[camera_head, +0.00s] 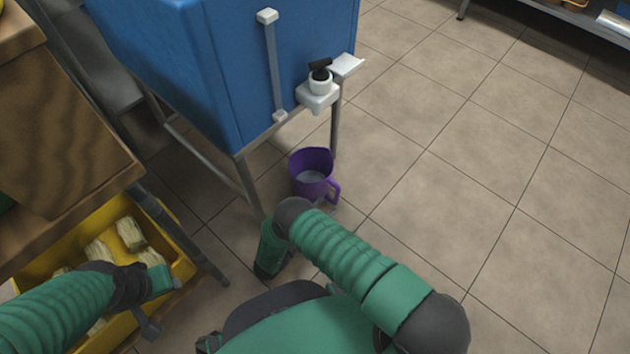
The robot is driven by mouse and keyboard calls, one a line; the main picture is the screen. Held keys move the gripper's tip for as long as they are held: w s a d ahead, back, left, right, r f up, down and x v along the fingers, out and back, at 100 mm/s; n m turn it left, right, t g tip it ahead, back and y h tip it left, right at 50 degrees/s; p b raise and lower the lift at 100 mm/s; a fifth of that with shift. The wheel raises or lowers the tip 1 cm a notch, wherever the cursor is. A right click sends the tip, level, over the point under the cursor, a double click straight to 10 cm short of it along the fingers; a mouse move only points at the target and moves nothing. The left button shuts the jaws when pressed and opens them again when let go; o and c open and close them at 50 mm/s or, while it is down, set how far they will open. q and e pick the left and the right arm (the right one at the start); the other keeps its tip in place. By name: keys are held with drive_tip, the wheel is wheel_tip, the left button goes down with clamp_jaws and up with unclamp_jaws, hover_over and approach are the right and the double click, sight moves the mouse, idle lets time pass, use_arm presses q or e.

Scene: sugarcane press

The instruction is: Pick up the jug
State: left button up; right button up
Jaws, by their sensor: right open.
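The purple jug (312,171) stands upright below the white tap of the blue tank, with its open top facing up and its handle toward the lower right. Its inside looks greyish; I cannot tell whether that is liquid. My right gripper (327,204) is open, just below the jug near the handle, and is mostly hidden behind my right arm. I cannot tell whether it touches the jug. My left gripper (149,326) is at the lower left, over the yellow crate's edge, far from the jug; its fingers are too small to read.
The blue tank (170,70) on metal legs stands behind the jug, with a white tap (318,92) on its front. A yellow crate (178,243) holding pale cane pieces sits under a wooden counter (65,150) at left. The tiled floor (480,180) to the right is clear.

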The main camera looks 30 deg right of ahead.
drive_tip(key=x, duration=0.8)
drive_tip(key=shift+w+a+b, duration=0.1)
drive_tip(key=shift+w+b, duration=0.25)
clamp_jaws()
drive_tip(key=shift+r, duration=0.1)
idle(0.8)
